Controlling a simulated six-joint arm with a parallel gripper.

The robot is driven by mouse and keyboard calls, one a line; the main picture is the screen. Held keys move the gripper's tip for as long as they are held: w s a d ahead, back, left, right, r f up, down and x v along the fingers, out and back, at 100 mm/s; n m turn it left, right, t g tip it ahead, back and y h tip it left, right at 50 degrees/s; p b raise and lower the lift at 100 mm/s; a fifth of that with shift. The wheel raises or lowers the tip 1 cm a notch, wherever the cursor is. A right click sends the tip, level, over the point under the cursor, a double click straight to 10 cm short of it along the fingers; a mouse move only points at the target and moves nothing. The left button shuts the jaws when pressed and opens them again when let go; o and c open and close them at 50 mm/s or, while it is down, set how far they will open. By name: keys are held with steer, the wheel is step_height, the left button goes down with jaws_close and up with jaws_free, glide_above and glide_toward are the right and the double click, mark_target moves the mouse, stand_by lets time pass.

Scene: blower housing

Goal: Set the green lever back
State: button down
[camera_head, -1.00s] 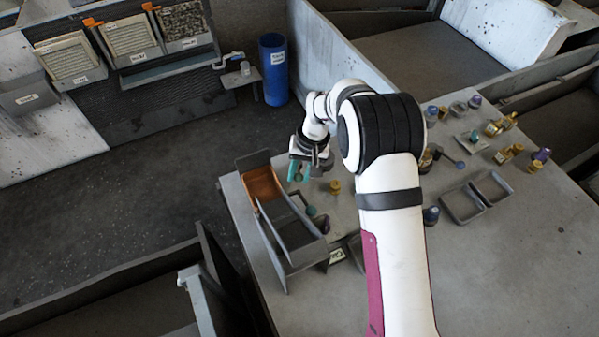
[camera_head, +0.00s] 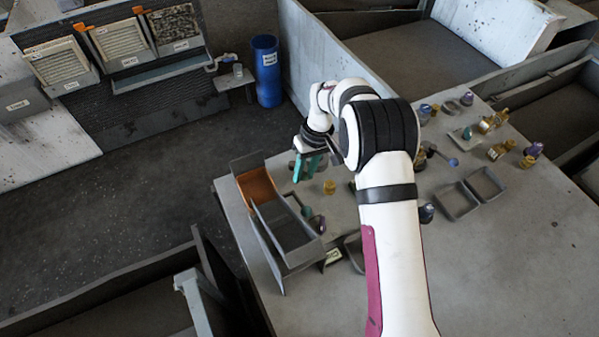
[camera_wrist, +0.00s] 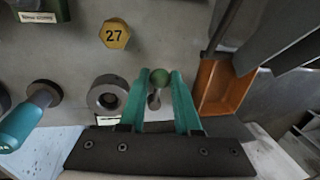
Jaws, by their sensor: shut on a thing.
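In the wrist view the green lever (camera_wrist: 161,78) shows as a round dark-green knob on a short metal stem. My gripper (camera_wrist: 160,82) has its teal fingers closed on either side of the knob, with the knob at the fingertips. In the head view my gripper (camera_head: 307,168) points down over the left far part of the workbench (camera_head: 500,270). The lever cannot be told apart from the teal fingers there.
A yellow piece marked 27 (camera_wrist: 115,33), a grey ring (camera_wrist: 107,95) and a teal-handled part (camera_wrist: 25,122) lie left of the fingers in the wrist view. An orange-lined grey bin (camera_wrist: 222,88) stands close on the right. Grey trays (camera_head: 457,200) are farther right.

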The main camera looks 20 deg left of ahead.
steer(key=shift+w+d+n+h, duration=0.2)
steer(key=shift+w+n, duration=0.25)
steer(key=shift+n, duration=0.5)
steer(key=shift+w+d+n+h, duration=0.1)
steer(key=shift+w+d+n, duration=0.25)
steer(key=shift+n, duration=0.6)
steer(key=shift+w, duration=0.1)
steer(key=c, duration=0.6)
jaws_free()
steer(key=shift+r, duration=0.1)
steer(key=w+r, duration=0.1)
steer(key=r, duration=0.9)
steer(key=w+d+r, duration=0.1)
steer(key=r, duration=0.4)
steer(key=shift+w+d+r, duration=0.1)
steer(key=shift+w+r, duration=0.1)
steer(key=shift+w, duration=0.15)
steer(key=shift+c, duration=0.4)
